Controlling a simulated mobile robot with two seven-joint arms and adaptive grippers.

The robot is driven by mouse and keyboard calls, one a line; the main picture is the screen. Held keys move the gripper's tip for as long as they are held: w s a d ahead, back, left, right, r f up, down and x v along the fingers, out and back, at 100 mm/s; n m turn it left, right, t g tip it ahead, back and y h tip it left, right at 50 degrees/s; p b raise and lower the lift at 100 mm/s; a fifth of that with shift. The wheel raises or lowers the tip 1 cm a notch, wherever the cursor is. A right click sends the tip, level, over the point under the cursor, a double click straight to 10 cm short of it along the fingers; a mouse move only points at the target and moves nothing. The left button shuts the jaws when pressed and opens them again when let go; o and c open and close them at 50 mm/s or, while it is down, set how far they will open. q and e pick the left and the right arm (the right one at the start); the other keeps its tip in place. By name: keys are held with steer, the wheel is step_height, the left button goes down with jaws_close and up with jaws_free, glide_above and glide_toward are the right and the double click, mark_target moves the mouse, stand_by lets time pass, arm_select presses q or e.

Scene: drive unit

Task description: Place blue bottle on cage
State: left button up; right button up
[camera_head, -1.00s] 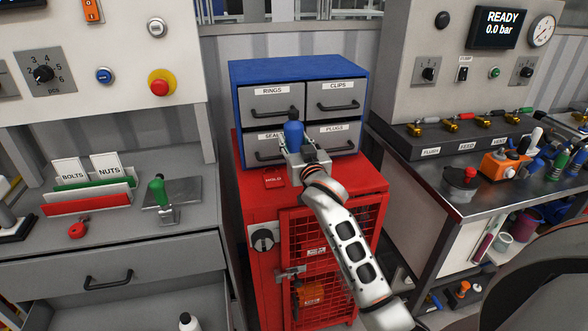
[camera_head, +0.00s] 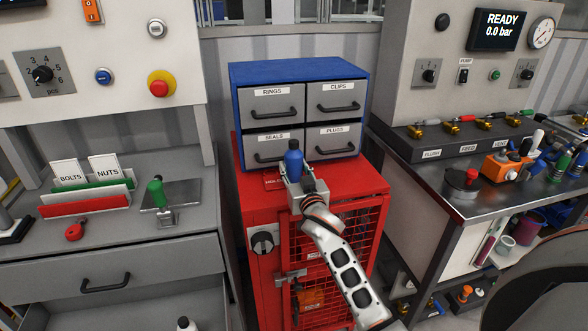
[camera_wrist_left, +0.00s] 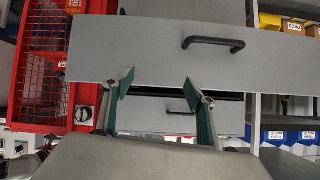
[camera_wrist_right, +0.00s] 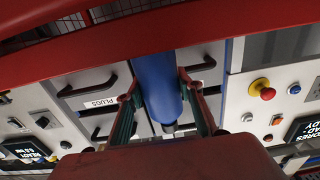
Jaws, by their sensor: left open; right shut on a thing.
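The blue bottle (camera_head: 293,160) with a dark cap is upright in my right gripper (camera_head: 292,180), over the top of the red cage (camera_head: 345,185), in front of the drawer unit. The right wrist view shows the bottle (camera_wrist_right: 158,82) between the two fingers (camera_wrist_right: 160,98). I cannot tell whether its base touches the cage top. The red HOLD label on the cage top is partly hidden by the gripper. My left gripper (camera_wrist_left: 158,85) is open and empty in the left wrist view, facing grey drawer fronts; it is not seen in the head view.
The blue drawer unit (camera_head: 298,72) stands on the back of the cage. A grey bench (camera_head: 110,240) with a green-handled tool (camera_head: 156,193) is at left. A metal bench (camera_head: 425,185) with a valve row, bottles and an orange device (camera_head: 502,160) is at right.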

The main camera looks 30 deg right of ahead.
steer(key=shift+f, duration=0.1)
steer(key=o, duration=1.3)
steer(key=shift+o, duration=0.2)
steer(key=shift+s, duration=0.1)
steer(key=v, duration=1.2)
steer(key=s+a+f+n+g+y, duration=0.2)
steer(key=s+a+f, duration=0.2)
steer(key=s+f, duration=0.4)
steer(key=s+a+f+n+g+y, duration=0.2)
steer(key=s+a+f, duration=0.3)
steer(key=s+f, duration=0.3)
steer(key=s+a+f+n+g+y, duration=0.2)
steer(key=s+a+f+n, duration=0.1)
steer(key=s+f, duration=0.6)
step_height(320, 180, down, 5)
steer(key=shift+a+r+g+y, duration=0.15)
steer(key=shift+a+g+y, duration=0.25)
steer(key=shift+a, duration=0.4)
